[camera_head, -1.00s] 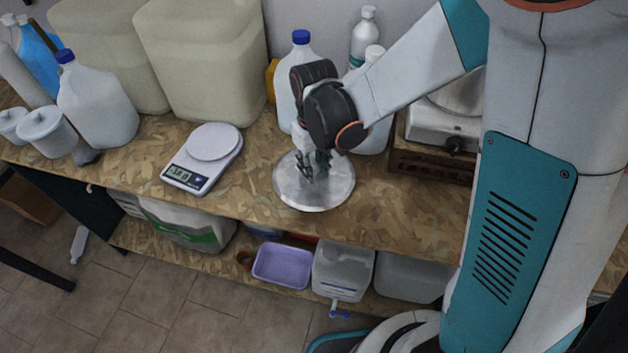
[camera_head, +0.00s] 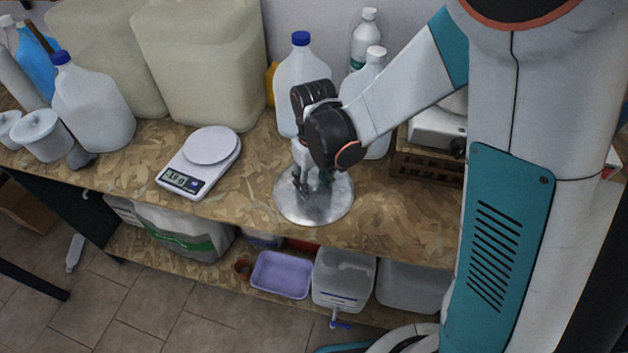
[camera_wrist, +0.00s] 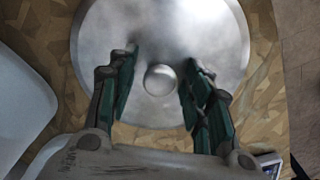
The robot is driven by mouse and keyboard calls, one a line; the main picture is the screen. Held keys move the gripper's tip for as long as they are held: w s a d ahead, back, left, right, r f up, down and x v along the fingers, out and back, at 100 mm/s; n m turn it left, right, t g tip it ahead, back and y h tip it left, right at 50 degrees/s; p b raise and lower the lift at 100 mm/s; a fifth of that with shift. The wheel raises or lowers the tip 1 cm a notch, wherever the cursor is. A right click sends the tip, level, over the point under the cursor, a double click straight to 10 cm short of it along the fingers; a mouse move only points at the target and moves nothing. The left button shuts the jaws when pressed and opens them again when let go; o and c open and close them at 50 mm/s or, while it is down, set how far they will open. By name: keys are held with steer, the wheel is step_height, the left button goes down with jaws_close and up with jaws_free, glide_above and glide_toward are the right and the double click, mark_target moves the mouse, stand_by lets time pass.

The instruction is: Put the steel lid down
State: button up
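The steel lid (camera_head: 330,208) is a round, shiny disc that appears to lie flat on the wooden bench top, near its front edge. In the wrist view the lid (camera_wrist: 220,30) shows a round knob (camera_wrist: 160,79) at its middle. My gripper (camera_head: 314,184) points down over the lid. In the wrist view the green-padded fingers of my gripper (camera_wrist: 160,85) stand on both sides of the knob, with a visible gap on each side. My gripper is open and does not appear to touch the knob.
A white scale (camera_head: 210,146) stands left of the lid. White jugs (camera_head: 300,75) stand close behind my gripper, and big drums (camera_head: 200,70) at the back left. A dark crate (camera_head: 425,165) is at the right. Bench top (camera_head: 385,215) right of the lid is free.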

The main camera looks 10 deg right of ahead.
mark_target(314, 182)
steer(key=shift+r, duration=0.1)
step_height(314, 182, up, 12)
steer(key=p, duration=0.3)
stand_by(0.3)
stand_by(0.4)
